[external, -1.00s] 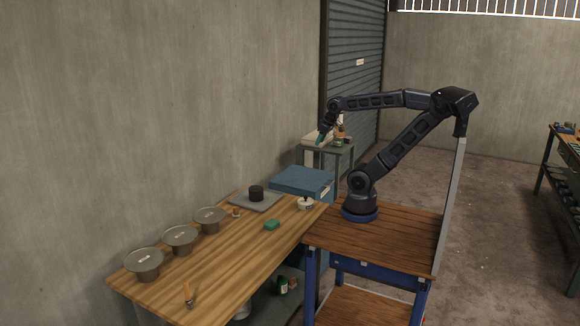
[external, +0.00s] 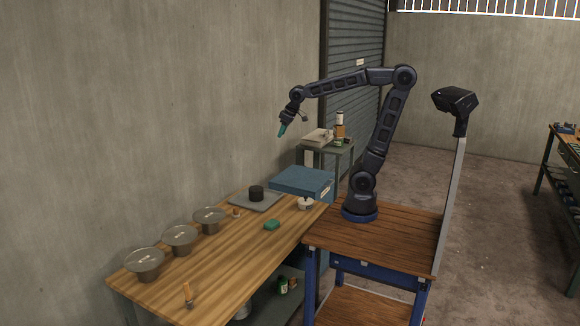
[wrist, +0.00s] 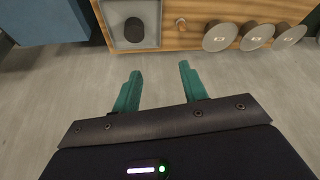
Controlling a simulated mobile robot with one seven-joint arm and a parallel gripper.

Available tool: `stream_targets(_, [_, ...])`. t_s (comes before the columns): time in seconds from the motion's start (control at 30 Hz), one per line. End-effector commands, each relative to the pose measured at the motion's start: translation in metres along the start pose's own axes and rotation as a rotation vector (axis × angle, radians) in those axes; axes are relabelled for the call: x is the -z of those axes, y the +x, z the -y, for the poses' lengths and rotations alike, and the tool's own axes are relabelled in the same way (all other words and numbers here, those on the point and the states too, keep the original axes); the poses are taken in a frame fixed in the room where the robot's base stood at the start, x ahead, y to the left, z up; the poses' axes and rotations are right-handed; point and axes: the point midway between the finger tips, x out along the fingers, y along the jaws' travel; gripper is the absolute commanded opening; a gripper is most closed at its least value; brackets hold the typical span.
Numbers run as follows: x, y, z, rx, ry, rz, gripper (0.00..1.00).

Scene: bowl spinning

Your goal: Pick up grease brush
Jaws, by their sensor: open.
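A small brush-like tool with a wooden handle (external: 187,292) is at the near left end of the wooden workbench; it is too small to be sure it is the grease brush. A white tub (external: 305,204) with a dark stick rising from it stands at the bench's far right corner. My gripper (external: 282,131) is high above the far part of the bench, well away from both. In the wrist view its green fingers (wrist: 160,72) are apart with nothing between them. Neither the brush-like tool nor the tub is clear in that view.
Three grey lidded bowls (external: 180,239) line the wall side of the workbench (external: 215,265). A grey tray (external: 240,197) holds a black cylinder (external: 256,193). A green block (external: 272,225) lies near the right edge. A blue box (external: 302,182) stands behind the tub.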

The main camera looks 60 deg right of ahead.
Motion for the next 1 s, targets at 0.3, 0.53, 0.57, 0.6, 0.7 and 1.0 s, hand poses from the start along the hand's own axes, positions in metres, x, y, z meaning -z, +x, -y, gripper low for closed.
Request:
stream_targets(0.3, [0.084,0.043,0.087,0.056,-0.120,0.011,0.43])
stream_targets(0.53, [0.129,0.081,0.166,0.092,-0.204,0.016,0.43])
stream_targets(0.57, [0.133,0.086,0.178,0.097,-0.216,0.016,0.43])
stream_targets(0.6, [0.139,0.094,0.193,0.103,-0.230,0.016,0.43])
stream_targets(0.7, [0.151,0.113,0.234,0.118,-0.268,0.017,0.43])
stream_targets(1.0, [0.162,0.174,0.367,0.160,-0.385,0.021,0.43])
